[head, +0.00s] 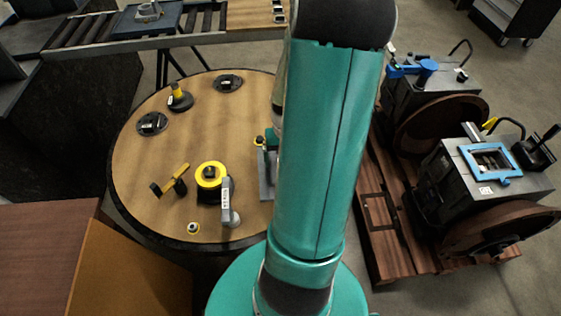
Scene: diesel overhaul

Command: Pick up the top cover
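I cannot tell for sure which part is the top cover. A dark cover-like piece with an upright handle (535,152) sits at the right end of the right engine block (448,178). A blue rectangular frame (511,172) surrounds an opening on top of that block, with metal parts showing inside. The left engine block (400,98) has a blue fitting (427,67) on top. My teal arm rises through the middle of the view and hides what is behind it. My gripper is not visible.
Both blocks stand on a brown wooden pallet (379,210). A round wooden table (140,185) on the left holds a yellow-ringed part (211,175), a yellow-handled tool (177,178), a grey tool (228,205) and dark discs. A roller conveyor (90,33) stands behind it. Grey floor is open at right.

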